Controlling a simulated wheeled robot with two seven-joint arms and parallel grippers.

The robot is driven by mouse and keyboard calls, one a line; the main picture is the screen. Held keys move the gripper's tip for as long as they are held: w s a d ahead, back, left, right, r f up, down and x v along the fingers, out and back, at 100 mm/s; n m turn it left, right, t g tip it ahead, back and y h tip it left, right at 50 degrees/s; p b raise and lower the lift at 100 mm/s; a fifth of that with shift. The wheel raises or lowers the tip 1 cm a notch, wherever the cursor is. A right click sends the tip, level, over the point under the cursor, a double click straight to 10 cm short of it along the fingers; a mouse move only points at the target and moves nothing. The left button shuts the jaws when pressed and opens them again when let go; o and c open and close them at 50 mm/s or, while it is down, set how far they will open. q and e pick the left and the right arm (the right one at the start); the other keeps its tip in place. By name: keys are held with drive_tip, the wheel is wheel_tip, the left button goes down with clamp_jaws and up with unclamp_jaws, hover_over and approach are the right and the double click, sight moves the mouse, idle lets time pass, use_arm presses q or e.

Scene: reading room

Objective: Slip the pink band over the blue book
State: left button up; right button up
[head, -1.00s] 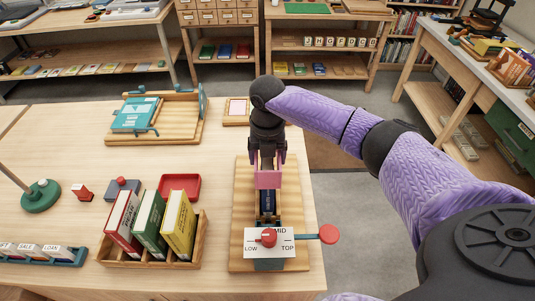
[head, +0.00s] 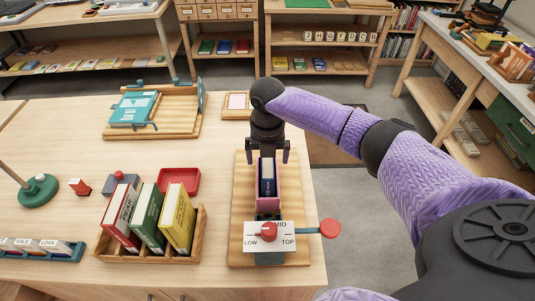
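The pink band (head: 282,192) is a tall loop on the wooden board at the right of the table. The dark blue book (head: 268,180) stands upright inside it, with pink showing along both sides. My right gripper (head: 268,157) is just behind and above the book, pointing down. Its two dark fingers are spread apart on either side of the band's far end, and it looks open. Whether the fingers still touch the band is hard to tell. My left gripper is out of view.
In front of the book stands a white LOW-MID-TOP plate (head: 278,237) with a red knob and a red side handle (head: 330,228). A wooden rack (head: 150,256) of red, green and yellow books stands to the left, near a red tray (head: 180,181).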

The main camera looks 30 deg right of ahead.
drive_tip(key=shift+r, duration=0.35)
wheel_tip(320, 180, up, 9)
drive_tip(key=p, duration=0.2)
drive_tip(key=shift+r, duration=0.15)
idle(0.5)
